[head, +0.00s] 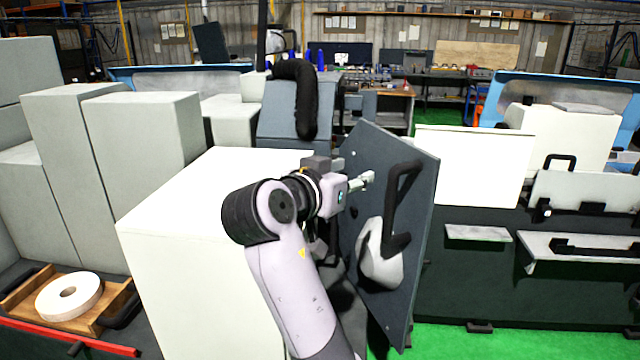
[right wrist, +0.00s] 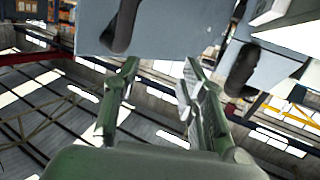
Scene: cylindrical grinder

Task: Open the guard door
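The guard door is a dark grey panel (head: 408,160) right of centre in the head view, standing at an angle to the white machine housing. A black bar handle (head: 403,185) sticks out from its face. My right gripper (head: 366,181) is in front of the panel, just left of the handle. In the right wrist view its two fingers (right wrist: 160,72) are apart with nothing visible between them. A grey-blue panel with a dark handle-like part (right wrist: 120,28) lies beyond the fingertips; I cannot tell whether they touch it. My left gripper is not in view.
A white box-shaped housing (head: 190,225) stands left of my right arm. A thick black hose (head: 306,100) rises behind the gripper. A wooden tray (head: 25,293) with a white wheel (head: 69,296) is at lower left. Green floor (head: 470,342) shows right of the panel.

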